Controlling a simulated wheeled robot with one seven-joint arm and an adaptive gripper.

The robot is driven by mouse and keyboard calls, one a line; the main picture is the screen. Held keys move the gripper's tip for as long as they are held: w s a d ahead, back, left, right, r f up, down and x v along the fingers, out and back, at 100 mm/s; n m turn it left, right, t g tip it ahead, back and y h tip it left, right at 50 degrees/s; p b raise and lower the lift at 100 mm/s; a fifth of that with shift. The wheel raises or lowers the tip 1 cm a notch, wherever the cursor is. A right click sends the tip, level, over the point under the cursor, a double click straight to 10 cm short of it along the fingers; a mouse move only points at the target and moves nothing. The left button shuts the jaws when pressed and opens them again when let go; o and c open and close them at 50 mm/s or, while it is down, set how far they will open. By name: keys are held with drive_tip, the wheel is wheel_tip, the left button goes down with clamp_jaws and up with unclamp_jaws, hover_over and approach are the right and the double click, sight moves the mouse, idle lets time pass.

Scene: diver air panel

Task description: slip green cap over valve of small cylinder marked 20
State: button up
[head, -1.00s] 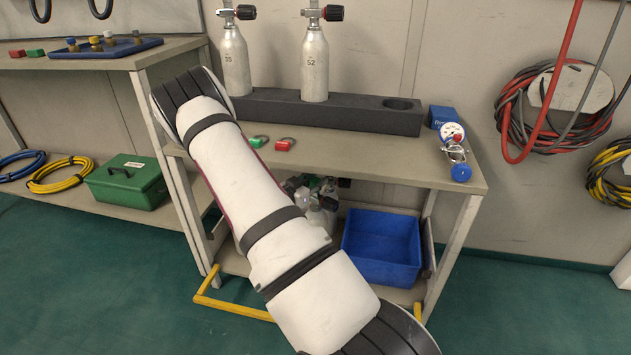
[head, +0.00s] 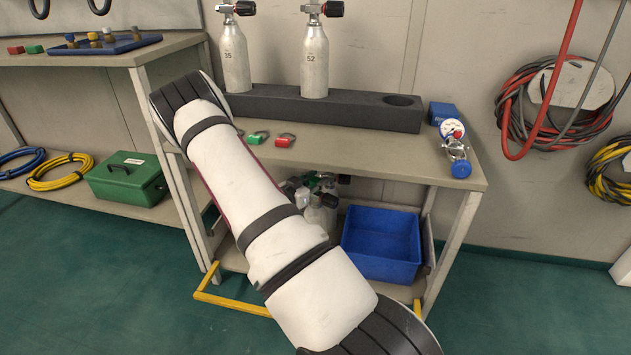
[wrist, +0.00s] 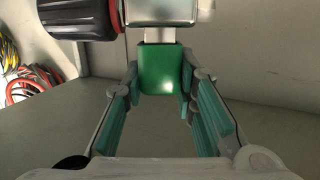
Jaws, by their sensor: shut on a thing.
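The green cap (wrist: 163,66) is between the fingertips of my gripper (wrist: 161,84) in the wrist view, and the gripper is shut on it. A metal valve (wrist: 165,22) with a black and red knob (wrist: 88,16) is directly beyond and above the cap. The cap's upper edge meets the valve's metal in the picture; I cannot tell whether it is around it or only against it. In the head view, small cylinders (head: 320,218) stand on the lower shelf, partly behind my arm. No number 20 is readable. My gripper is not clearly seen there.
Cylinders marked 35 (head: 235,62) and 52 (head: 313,65) stand in a dark rack (head: 350,112). Green (head: 258,138) and red (head: 285,140) tagged pieces lie on the bench. A blue bin (head: 381,245) fills the lower shelf's right side. Yellow rail (head: 235,304) runs low in front.

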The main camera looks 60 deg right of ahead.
drive_tip(key=shift+f, duration=0.4)
idle(0.3)
drive_tip(key=o, duration=0.9)
drive_tip(key=shift+a, duration=0.1)
drive_tip(key=a+r, duration=0.1)
drive_tip(key=a, duration=1)
drive_tip(key=shift+a+r, duration=0.35)
drive_tip(key=shift+w, duration=0.1)
